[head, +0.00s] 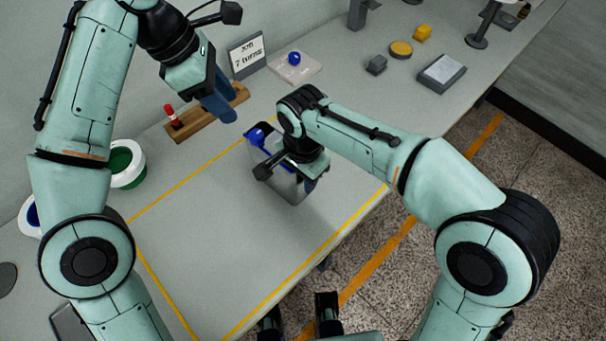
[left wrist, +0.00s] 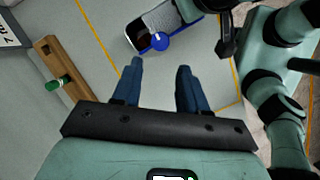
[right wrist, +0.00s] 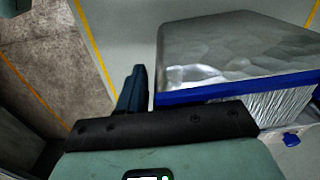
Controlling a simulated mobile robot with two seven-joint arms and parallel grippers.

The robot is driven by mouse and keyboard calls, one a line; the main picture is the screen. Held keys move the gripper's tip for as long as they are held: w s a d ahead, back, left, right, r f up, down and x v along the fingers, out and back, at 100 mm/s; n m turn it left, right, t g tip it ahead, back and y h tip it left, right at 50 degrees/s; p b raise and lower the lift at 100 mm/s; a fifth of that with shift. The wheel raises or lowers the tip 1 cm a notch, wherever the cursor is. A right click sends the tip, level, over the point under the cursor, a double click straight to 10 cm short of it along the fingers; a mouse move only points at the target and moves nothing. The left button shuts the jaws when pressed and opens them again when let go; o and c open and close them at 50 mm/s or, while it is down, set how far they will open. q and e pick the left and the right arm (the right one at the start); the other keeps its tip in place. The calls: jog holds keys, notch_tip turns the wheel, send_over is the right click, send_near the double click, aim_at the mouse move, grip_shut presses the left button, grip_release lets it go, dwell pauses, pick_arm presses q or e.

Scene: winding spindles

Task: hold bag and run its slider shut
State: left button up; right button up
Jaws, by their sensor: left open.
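The bag (head: 291,190) is a silvery, see-through pouch with a blue strip (right wrist: 240,88) along its mouth. It stands near the middle of the table, partly covered by my right arm. Its blue slider (head: 257,135) is at the far left end of the mouth; it also shows in the left wrist view (left wrist: 159,41). My right gripper (head: 309,184) is at the bag's near right side and looks shut on its edge; one finger is hidden behind the bag. My left gripper (left wrist: 160,78) is open and empty, above and apart from the slider.
A wooden rack (head: 208,112) with a red-topped spindle stands behind the bag. A sign (head: 247,56), a pad with a blue ball (head: 294,66) and small blocks lie further back. Spools (head: 127,164) stand at left. The table inside the yellow lines is mostly clear.

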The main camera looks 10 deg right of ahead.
grip_shut()
pick_arm(q)
jog(key=shift+o, duration=1.4)
jog(key=n+t+h, duration=0.2)
jog(key=t+h, duration=0.2)
jog(key=h, duration=1)
send_near(256, 134)
jog(key=x, duration=1)
jog(key=shift+f, duration=0.4)
